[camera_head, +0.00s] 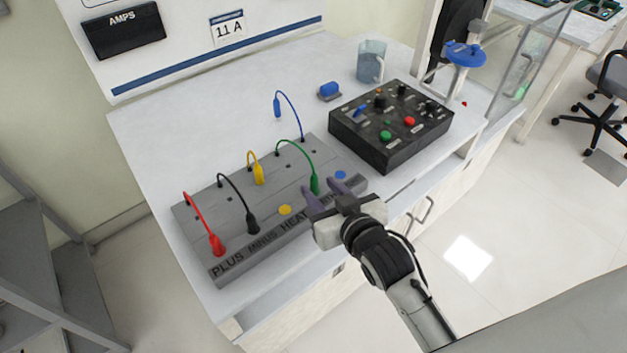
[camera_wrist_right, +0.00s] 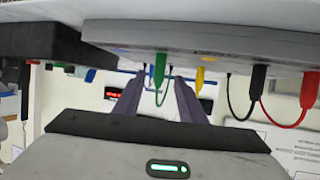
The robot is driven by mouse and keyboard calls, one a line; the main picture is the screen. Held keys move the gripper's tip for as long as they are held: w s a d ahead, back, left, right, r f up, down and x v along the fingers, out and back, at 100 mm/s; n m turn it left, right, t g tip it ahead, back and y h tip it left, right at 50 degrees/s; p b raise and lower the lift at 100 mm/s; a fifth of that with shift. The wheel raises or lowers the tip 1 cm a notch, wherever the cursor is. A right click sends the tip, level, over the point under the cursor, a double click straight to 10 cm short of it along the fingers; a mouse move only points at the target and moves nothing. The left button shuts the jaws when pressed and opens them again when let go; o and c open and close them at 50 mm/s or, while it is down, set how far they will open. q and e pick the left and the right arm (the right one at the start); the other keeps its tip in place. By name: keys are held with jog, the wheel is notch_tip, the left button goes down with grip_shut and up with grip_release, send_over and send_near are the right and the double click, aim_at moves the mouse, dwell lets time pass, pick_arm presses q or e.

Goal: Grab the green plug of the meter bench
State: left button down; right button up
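The green plug (camera_head: 315,184) stands upright on the grey meter bench (camera_head: 208,200), with a green cable looping back from it. It also shows in the right wrist view (camera_wrist_right: 159,66), where the picture looks upside down. My right gripper (camera_head: 326,196) is at the front edge of the bench, close to the green plug. Its two purple fingers are apart with a gap between them, and the plug appears beyond or between their tips; I cannot tell whether they touch it. My left gripper is not in either view.
A small blue-topped block (camera_head: 329,91) lies on the white table (camera_head: 150,120).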

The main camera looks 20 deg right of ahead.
aim_at(316, 184)
jog(key=x, duration=0.5)
jog(key=shift+d+f, duration=0.1)
jog(key=shift+f, duration=0.1)
grip_shut()
